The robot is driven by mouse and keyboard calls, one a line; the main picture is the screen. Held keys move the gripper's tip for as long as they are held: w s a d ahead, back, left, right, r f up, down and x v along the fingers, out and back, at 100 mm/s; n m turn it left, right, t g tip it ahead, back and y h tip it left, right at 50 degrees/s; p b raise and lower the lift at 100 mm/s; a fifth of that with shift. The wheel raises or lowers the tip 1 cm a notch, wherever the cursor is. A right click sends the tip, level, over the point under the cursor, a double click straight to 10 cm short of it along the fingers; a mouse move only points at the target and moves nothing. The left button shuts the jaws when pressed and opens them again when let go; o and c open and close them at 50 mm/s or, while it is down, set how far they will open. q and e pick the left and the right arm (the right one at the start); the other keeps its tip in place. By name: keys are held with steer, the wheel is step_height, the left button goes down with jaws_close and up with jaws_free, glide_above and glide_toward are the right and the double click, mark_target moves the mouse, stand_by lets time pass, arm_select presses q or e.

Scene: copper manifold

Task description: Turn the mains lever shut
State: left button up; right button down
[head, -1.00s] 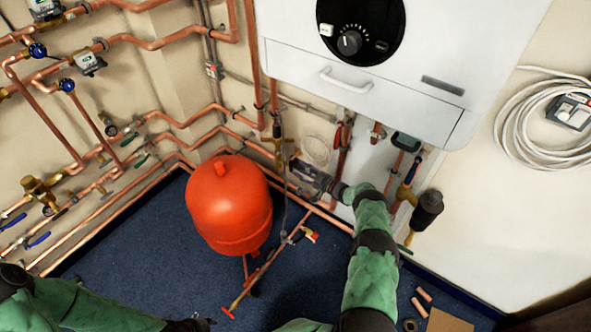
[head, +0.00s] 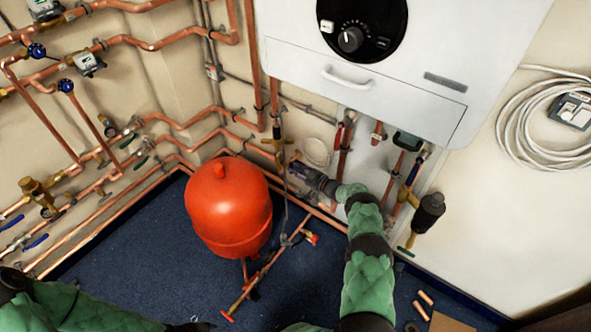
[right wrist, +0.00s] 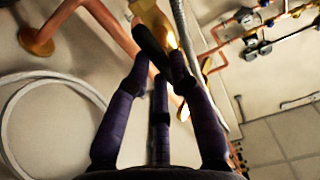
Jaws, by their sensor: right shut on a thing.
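My right gripper (head: 294,168) is at the wall pipework, right of the red vessel and below the white boiler. In the right wrist view its dark fingers (right wrist: 158,68) are shut on a black lever (right wrist: 150,45). The lever joins a brass valve body (right wrist: 152,14) on a copper pipe. In the head view the brass valve (head: 278,146) shows just above the fingertips, but the lever there is too small and covered to make out its angle. My left arm comes in at the lower left; its gripper is not clearly shown.
The red vessel (head: 226,205) stands close left of the gripper. The white boiler (head: 400,75) hangs above. A copper pipe assembly with red handles (head: 268,275) lies in front. A grey hose (right wrist: 190,45) runs beside the valve. Blue floor (head: 130,265) is open at left.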

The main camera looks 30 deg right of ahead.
steer(key=shift+m, duration=0.3)
steer(key=shift+d+f+m, duration=0.1)
steer(key=shift+f+m, duration=0.1)
steer(key=shift+m, duration=2.7)
steer(key=shift+f+m, duration=0.2)
steer(key=shift+m, duration=2.7)
steer(key=shift+d+f+m, duration=0.1)
steer(key=shift+f+m, duration=0.1)
steer(key=shift+m, duration=3)
steer(key=c, duration=1.1)
jaws_free()
steer(key=shift+a, duration=0.1)
steer(key=shift+s, duration=0.1)
steer(key=v, duration=1.1)
steer(key=shift+s+d+f, duration=0.1)
steer(key=shift+s+d, duration=0.1)
steer(key=shift+s, duration=0.15)
